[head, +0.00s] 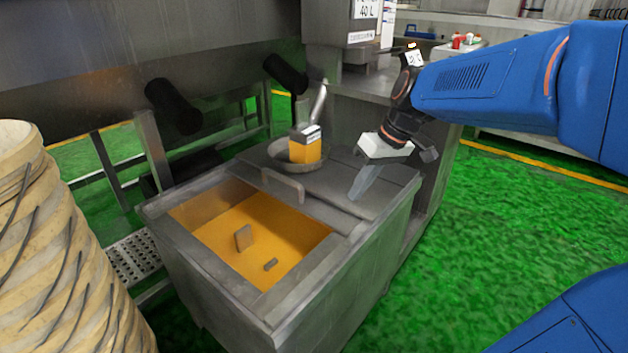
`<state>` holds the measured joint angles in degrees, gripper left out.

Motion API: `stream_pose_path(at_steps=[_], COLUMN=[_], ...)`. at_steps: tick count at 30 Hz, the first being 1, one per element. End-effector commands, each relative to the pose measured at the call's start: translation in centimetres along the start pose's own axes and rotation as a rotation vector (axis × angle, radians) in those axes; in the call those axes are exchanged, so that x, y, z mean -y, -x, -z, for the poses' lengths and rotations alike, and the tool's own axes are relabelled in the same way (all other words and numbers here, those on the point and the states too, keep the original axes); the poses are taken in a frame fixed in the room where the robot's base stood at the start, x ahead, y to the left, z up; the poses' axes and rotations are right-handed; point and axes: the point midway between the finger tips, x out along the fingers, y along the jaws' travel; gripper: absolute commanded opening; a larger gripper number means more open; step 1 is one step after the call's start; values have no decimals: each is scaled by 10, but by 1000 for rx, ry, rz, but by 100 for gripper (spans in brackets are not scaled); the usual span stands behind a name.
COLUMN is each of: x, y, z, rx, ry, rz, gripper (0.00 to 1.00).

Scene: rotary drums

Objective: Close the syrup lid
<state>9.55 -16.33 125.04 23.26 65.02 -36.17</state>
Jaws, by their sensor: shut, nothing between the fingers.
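The metal syrup tank (225,290) stands in the middle of the head view. Its front-left half is uncovered and shows orange syrup (250,225). The flat grey lid (325,212) lies over the right part of the tank top, and a raised bar handle (283,185) stands at its left edge. My gripper (356,192) is shut and empty, pointing down over the right part of the lid, to the right of the handle. I cannot tell whether its tips touch the lid.
Stacked beige baskets (55,250) stand at the left. Dark cylinders (173,106) jut out behind the tank. Green floor (500,230) is clear at the right.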

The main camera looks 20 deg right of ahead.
Motion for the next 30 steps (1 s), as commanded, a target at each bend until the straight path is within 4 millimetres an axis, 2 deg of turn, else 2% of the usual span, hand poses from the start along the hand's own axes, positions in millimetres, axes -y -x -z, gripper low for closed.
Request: stream_pose_path(at_steps=[1, 9, 16, 22, 26, 30], x=[-7, -42, -78, -95, -97, -93], y=[-2, -13, -25, -31, -34, -46], z=[14, 82, 132, 153, 157, 158], rx=[2, -31, -88, -122, -129, -128], ry=[10, 100, 173, 208, 216, 215], rz=[25, 163, 262, 304, 311, 312], gripper=[0, 0, 0, 0, 0, 0])
